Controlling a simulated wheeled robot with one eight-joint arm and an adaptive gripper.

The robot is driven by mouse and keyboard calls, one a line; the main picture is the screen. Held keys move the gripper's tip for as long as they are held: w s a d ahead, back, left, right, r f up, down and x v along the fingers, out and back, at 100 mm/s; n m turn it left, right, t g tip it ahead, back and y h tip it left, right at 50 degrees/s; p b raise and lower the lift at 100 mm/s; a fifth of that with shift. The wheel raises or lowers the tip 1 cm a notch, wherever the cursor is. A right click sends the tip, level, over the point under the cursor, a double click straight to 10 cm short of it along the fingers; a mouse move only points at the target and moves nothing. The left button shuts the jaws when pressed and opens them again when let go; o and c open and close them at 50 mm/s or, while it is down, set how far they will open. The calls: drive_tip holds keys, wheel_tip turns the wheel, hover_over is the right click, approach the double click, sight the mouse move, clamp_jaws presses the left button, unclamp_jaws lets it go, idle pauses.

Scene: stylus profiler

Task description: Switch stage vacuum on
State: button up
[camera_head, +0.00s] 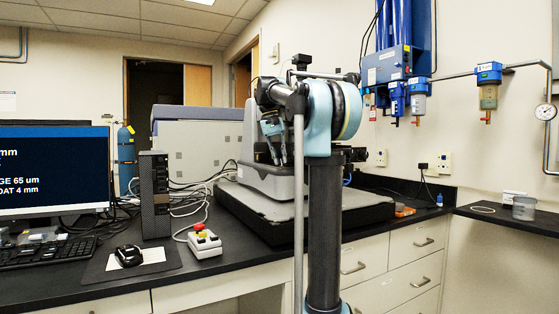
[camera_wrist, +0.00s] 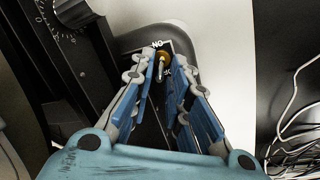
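A small toggle switch (camera_wrist: 162,72) with a brass-coloured collar and a metal lever sits on a black label plate (camera_wrist: 158,47) in the wrist view. Lettering that looks like an upside-down "ON" shows above the collar, and the lever appears to point down in the picture, away from it. My gripper (camera_wrist: 165,68) is open, with one blue finger on each side of the switch. I cannot tell whether either finger touches the lever. In the head view my gripper (camera_head: 277,158) points down at the front of the profiler (camera_head: 277,182); the switch is hidden there.
A black dial knob (camera_wrist: 72,12) stands at the upper left of the wrist view. In the head view, a control box (camera_head: 205,245) with a red button is on the bench, left of the profiler's black base (camera_head: 280,222). A monitor (camera_head: 50,170) and loose cables are further left.

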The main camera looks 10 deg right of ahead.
clamp_jaws()
drive_tip(key=shift+s+t+y, duration=0.2)
drive_tip(key=shift+t+y, duration=0.1)
drive_tip(key=shift+t, duration=0.3)
